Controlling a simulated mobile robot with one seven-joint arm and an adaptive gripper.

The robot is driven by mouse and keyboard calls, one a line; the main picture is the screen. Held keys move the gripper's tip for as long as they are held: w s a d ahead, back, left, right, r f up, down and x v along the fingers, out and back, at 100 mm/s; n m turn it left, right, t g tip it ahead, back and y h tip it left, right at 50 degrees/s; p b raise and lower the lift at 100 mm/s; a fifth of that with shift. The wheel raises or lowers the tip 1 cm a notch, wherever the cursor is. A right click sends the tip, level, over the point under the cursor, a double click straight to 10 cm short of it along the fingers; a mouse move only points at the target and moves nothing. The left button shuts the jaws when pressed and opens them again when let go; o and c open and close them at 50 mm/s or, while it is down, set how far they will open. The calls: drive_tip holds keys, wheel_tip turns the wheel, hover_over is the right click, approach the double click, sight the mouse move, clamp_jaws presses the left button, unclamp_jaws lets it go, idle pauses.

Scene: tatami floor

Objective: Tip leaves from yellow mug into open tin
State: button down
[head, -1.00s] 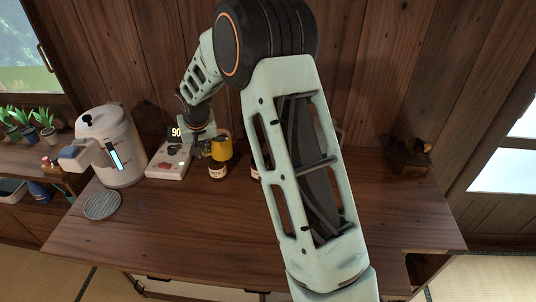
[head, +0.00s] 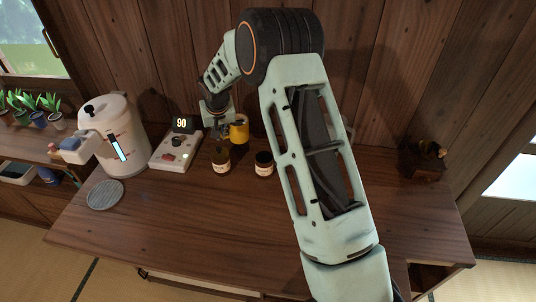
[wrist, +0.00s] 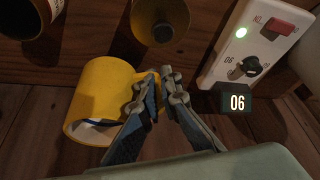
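The yellow mug (head: 240,131) is at my gripper (head: 224,134), behind the two tins in the head view. In the wrist view the mug (wrist: 97,95) has its pale mouth toward the lower left, and my gripper's fingers (wrist: 163,88) are closed together at its handle side. I cannot tell whether it touches the counter. The open tin (head: 264,165) has a dark mouth and stands right of a lidded tin (head: 221,163). In the wrist view the open tin (wrist: 28,18) is at the upper left and the lidded one (wrist: 160,20) at top centre. No leaves are visible.
A control panel (head: 175,152) with a display reading 90 (head: 182,123) is left of the gripper. A white kettle (head: 115,140) and a round grey grate (head: 105,194) are further left. A dark object (head: 424,160) sits at the far right. The counter front (head: 190,230) is clear.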

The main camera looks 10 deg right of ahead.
drive_tip(key=shift+f, duration=0.1)
idle(0.3)
drive_tip(key=s+d+r+t+y+b, duration=0.1)
drive_tip(key=s+t+y+b, duration=0.1)
drive_tip(key=b, duration=0.6)
drive_tip(key=s+d+m+t+y+b, duration=0.1)
drive_tip(key=s+d+t+y+b, duration=0.1)
drive_tip(key=t+b, duration=0.3)
drive_tip(key=s+b, duration=0.1)
drive_tip(key=b, duration=0.1)
drive_tip(key=shift+r+t+y+b, duration=0.3)
drive_tip(key=shift+r+y+b, duration=0.05)
drive_tip(key=shift+y, duration=0.05)
drive_tip(key=shift+s+d+f+t+y+b, duration=0.15)
drive_tip(key=shift+t+b, duration=0.3)
drive_tip(key=shift+b, duration=0.75)
drive_tip(key=shift+w+d+f+t+y+b, duration=0.15)
drive_tip(key=shift+t+b, duration=0.3)
drive_tip(key=shift+b, duration=0.7)
drive_tip(key=shift+s+d+r+m+t+y+b, duration=0.3)
drive_tip(key=shift+r+t+b, duration=0.35)
drive_tip(key=shift+b, duration=1.2)
drive_tip(key=shift+s+a+r+m+t+y+b, duration=0.2)
drive_tip(key=shift+r+t+y+b, duration=0.45)
drive_tip(key=shift+b, duration=1.2)
drive_tip(key=shift+s+d+r+t+b, duration=0.25)
drive_tip(key=shift+s+d+t+b, duration=0.5)
drive_tip(key=shift+b, duration=1.5)
